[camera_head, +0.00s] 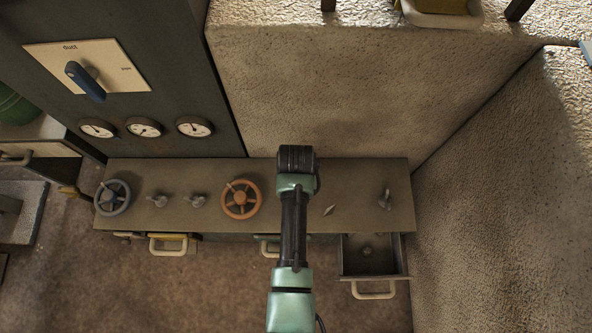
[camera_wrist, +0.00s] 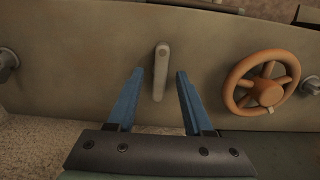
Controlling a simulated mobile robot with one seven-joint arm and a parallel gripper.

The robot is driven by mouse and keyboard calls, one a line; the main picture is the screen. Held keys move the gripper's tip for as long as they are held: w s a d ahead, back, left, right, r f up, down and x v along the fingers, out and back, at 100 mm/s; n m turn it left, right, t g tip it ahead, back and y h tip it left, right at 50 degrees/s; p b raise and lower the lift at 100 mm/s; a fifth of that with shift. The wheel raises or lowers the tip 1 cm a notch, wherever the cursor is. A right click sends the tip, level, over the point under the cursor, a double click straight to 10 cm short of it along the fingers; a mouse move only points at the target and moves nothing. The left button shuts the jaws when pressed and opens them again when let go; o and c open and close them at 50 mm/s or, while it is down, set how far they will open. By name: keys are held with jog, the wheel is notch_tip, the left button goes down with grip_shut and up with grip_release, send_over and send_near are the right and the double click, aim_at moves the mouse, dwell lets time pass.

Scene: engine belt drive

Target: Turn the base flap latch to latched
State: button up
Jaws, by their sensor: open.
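In the wrist view a short grey latch lever (camera_wrist: 161,72) stands on the grey-brown panel (camera_wrist: 110,50), its long side nearly upright in the picture. My gripper (camera_wrist: 160,75) is open, with one blue finger to each side of the lever's lower part in the picture; I see no clear contact. In the head view my arm covers the fingers. A small grey lever (camera_head: 328,210) shows just right of my arm there, and I cannot tell if it is the same one.
An orange handwheel (camera_head: 241,199) is left of my arm; it also shows in the wrist view (camera_wrist: 266,92). A taller grey lever (camera_head: 384,200) stands at the panel's right end. A drawer (camera_head: 374,276) is open below. Concrete walls (camera_head: 320,90) rise behind and to the right.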

jog(key=shift+f, duration=0.3)
grip_shut()
jog(key=shift+r+p, duration=0.1)
jog(key=shift+p, duration=0.2)
jog(key=n+p, duration=0.2)
jog(key=n, duration=0.1)
jog(key=shift+r+p, duration=0.15)
jog(key=shift+p, duration=0.2)
jog(key=n+p, duration=0.3)
jog(key=n, duration=0.2)
jog(key=shift+n, duration=0.3)
jog(key=n+p, duration=0.1)
jog(key=n, duration=0.3)
jog(key=shift+p, duration=0.35)
jog(key=shift+f+n+p, duration=0.2)
jog(key=shift+n+p, duration=0.3)
jog(key=shift+n, duration=2)
